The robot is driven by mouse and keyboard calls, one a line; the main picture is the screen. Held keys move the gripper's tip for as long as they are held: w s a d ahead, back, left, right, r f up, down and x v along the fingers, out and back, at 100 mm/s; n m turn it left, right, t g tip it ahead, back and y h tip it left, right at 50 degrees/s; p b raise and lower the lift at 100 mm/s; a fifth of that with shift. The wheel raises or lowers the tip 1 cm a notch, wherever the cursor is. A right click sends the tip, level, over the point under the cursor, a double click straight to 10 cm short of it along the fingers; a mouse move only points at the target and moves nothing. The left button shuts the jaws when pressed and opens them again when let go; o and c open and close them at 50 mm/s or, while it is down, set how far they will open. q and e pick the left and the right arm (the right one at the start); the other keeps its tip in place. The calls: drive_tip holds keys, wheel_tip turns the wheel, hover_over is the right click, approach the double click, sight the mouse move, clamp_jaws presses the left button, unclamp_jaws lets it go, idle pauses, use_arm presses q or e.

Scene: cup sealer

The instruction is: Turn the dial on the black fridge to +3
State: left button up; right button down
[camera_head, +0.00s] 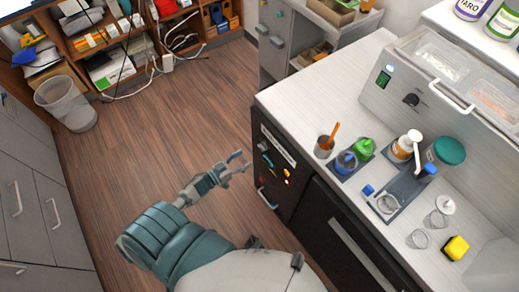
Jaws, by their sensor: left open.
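The black fridge (318,222) stands under the white counter on the right, its dark front facing left. A black panel (268,182) at its far end carries small coloured pieces and a white label strip. A dial cannot be made out clearly among these small parts. My left gripper (243,162) is open and empty, over the floor in the picture, just left of the black panel. Its fingers point toward the panel and appear apart from it. My right gripper is not in view.
The white counter (315,92) holds a cup with an orange tool (323,147), bottles in trays, clear cups and a yellow block (456,247). A steel unit (398,104) stands behind them. A waste bin (75,108) stands far left. The wooden floor (150,150) is mostly clear.

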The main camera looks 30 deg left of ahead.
sight(263, 147)
use_arm(q)
drive_tip(key=x, duration=0.8)
drive_tip(key=shift+w+d, duration=0.1)
drive_tip(key=c, duration=1.1)
